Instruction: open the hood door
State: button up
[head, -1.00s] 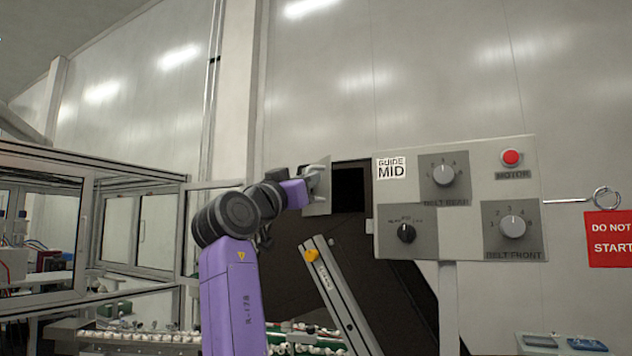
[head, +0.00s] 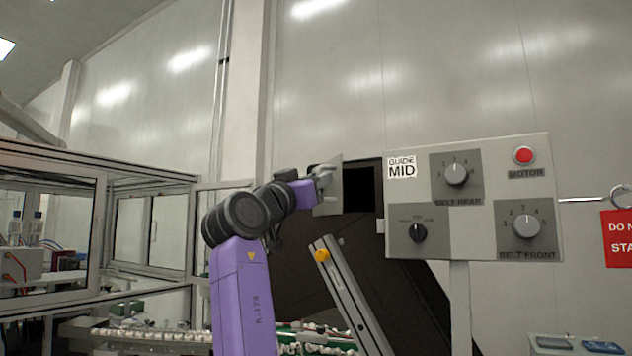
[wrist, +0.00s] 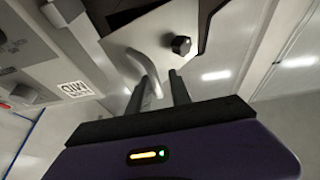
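The hood door (head: 331,190) is a small grey panel standing partly open, with a dark opening (head: 362,187) beside it on the right. In the wrist view the door (wrist: 158,35) carries a black round knob (wrist: 181,45) and a pale curved handle (wrist: 152,82). My gripper (head: 320,181) is at the door's face. In the wrist view the two dark fingers of my gripper (wrist: 161,88) stand apart, with the handle at the left finger and a gap to the right finger. Whether a finger touches the handle I cannot tell.
A control panel (head: 470,240) with knobs, a red motor button (head: 523,155) and a "GUIDE MID" label stands close to the right of the opening. A slanted metal rail (head: 350,295) rises below the door. A framed glass enclosure (head: 100,235) is on the left.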

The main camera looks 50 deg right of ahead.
jog(key=b+v, duration=0.2)
jog(key=v, duration=0.5)
jog(key=shift+a+b, duration=0.3)
jog(key=shift+f, duration=0.1)
